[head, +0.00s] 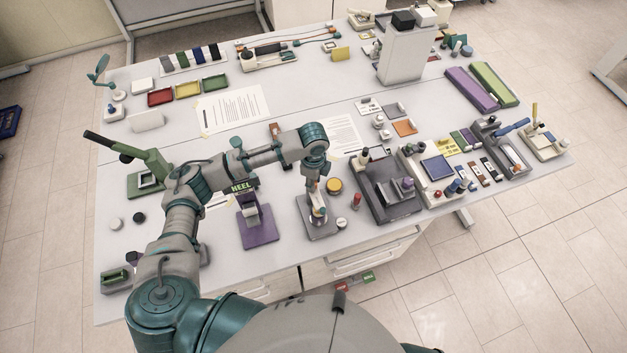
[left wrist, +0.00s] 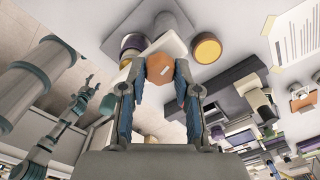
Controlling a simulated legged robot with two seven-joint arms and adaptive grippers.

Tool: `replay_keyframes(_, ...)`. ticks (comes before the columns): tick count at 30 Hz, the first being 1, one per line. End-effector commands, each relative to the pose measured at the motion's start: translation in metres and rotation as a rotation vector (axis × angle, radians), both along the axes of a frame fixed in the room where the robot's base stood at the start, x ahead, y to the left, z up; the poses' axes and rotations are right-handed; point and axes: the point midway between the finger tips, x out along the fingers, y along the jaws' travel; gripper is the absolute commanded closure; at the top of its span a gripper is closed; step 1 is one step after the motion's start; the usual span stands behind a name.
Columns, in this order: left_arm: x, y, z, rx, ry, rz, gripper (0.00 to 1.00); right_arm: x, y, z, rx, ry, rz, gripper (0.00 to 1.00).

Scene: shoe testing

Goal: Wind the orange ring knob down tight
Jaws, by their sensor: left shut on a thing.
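The orange ring knob (left wrist: 160,67) shows in the left wrist view as a flat, many-sided orange disc with a small pale mark. My left gripper (left wrist: 159,76) has one fingertip on either side of it and is shut on it. In the head view my left gripper (head: 315,187) points down over a small stand with a grey base plate (head: 321,231) near the table's front edge. The arm hides most of the knob there.
A yellow-topped jar (head: 334,185) stands close right of the stand, with a white-topped piece (head: 341,223) and a small red part (head: 356,200). A dark grey device (head: 385,200) is further right. A purple-based stand (head: 258,232) is to the left.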

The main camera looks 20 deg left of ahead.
Motion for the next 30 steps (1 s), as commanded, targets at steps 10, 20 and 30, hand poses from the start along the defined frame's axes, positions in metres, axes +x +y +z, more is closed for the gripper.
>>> replay_keyframes(10,0.0007,0.0003,0.0009,-0.001,-0.004,-0.325,1.0,-0.0001,0.001,0.0,0.001,0.0,-0.001,0.4)
replay_keyframes(20,0.0002,0.001,0.001,0.001,-0.004,-0.638,1.0,-0.0003,0.0031,0.0,0.004,0.0,-0.001,0.4)
replay_keyframes(30,0.0001,0.0018,0.0014,0.002,-0.004,-0.96,1.0,-0.0004,0.0032,0.0,0.004,0.001,-0.001,0.4)
